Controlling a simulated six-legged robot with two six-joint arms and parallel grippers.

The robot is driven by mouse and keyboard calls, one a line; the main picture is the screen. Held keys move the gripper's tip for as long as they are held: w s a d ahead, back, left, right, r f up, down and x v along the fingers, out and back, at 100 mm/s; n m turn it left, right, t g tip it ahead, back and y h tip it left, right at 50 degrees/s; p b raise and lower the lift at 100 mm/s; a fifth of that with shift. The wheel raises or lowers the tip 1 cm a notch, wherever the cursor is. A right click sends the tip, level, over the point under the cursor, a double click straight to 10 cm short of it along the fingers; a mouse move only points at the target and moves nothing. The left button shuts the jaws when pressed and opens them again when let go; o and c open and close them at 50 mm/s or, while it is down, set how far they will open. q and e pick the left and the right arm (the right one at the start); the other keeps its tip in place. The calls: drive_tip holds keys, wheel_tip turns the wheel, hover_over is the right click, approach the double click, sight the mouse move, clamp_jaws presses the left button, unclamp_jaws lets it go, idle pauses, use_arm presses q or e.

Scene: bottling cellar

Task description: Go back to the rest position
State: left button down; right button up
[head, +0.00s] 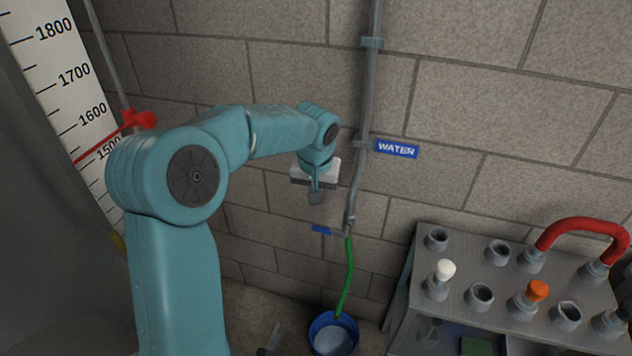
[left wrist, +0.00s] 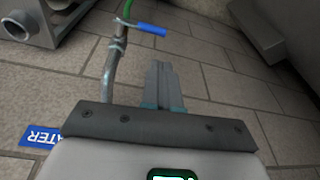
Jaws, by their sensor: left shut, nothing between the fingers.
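My left gripper (head: 316,197) hangs at the end of my teal arm, in front of the block wall and left of the grey water pipe (head: 366,105). Its fingers are shut and empty, and they also show in the left wrist view (left wrist: 163,85). The blue tap handle (head: 321,230) is below the gripper and apart from it in the head view. In the wrist view the handle (left wrist: 150,30) lies beyond the fingertips, with the pipe (left wrist: 114,65) to their left. My right gripper is in neither view.
A green hose (head: 348,280) runs from the tap into a blue bucket (head: 317,338). A blue WATER sign (head: 397,149) is beside the pipe. A grey rack (head: 461,245) with sockets, plugs and a red hose (head: 585,223) stands right. A tank scale (head: 62,75) is left.

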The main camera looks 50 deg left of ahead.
use_arm(q)
drive_tip(key=w+a+v, duration=0.1)
drive_tip(key=v, duration=0.3)
drive_tip(key=d+f+m+h, duration=0.4)
drive_tip(key=d+f, duration=1.2)
drive_tip(key=f, duration=0.3)
drive_tip(key=s+d+f+m+g+h, duration=0.1)
drive_tip(key=s+d+f, duration=1.4)
drive_tip(key=s, duration=0.3)
drive_tip(key=shift+d+f+h, duration=0.25)
drive_tip(key=shift+f+h, duration=0.05)
drive_tip(key=shift+h, duration=0.1)
